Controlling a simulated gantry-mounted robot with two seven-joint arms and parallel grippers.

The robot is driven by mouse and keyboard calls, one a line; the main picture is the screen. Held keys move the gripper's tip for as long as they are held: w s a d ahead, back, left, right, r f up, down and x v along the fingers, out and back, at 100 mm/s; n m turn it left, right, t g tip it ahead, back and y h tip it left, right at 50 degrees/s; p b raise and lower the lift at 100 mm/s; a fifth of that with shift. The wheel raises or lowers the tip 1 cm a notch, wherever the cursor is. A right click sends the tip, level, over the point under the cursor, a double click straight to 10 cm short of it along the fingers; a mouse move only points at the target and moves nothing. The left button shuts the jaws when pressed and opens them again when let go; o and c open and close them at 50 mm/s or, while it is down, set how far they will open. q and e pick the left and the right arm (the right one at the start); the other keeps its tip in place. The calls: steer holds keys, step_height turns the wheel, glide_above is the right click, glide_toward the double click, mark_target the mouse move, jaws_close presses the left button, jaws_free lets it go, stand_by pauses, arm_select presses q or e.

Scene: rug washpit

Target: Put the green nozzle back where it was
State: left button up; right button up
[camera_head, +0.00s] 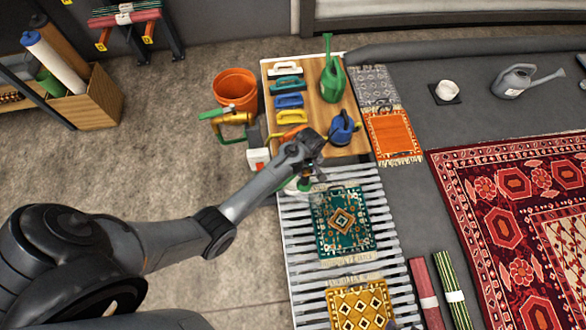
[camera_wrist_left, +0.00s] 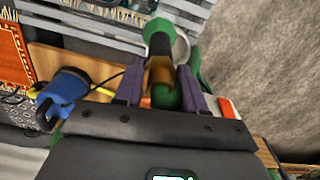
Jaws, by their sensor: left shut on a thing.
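The green nozzle (camera_wrist_left: 166,97) is between the fingers of my left gripper (camera_wrist_left: 161,88) in the left wrist view. In the head view, my left gripper (camera_head: 308,172) is over the near edge of the wooden table, where the slatted rack begins. It is shut on the nozzle, which is mostly hidden there by the wrist and fingers. A pale ring (camera_wrist_left: 182,48) shows just behind the nozzle; I cannot tell whether they touch.
The wooden table (camera_head: 308,112) holds several brushes, a green watering can (camera_head: 332,78) and a blue device (camera_head: 343,128). An orange bucket (camera_head: 235,88) stands left. Small rugs lie on the slatted rack (camera_head: 296,232). Open floor lies left of the rack.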

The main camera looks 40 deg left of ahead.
arm_select(q)
steer(key=a+f+b, duration=0.4)
steer(key=a+f, duration=0.2)
steer(key=f, duration=0.1)
steer(key=shift+a+f+b, duration=0.15)
steer(key=shift+f+b, duration=0.15)
steer(key=shift+f, duration=0.1)
steer(key=shift+w, duration=0.1)
steer(key=shift+f, duration=0.2)
steer(key=o, duration=1.1)
steer(key=shift+c, duration=0.2)
steer(key=shift+r, duration=0.1)
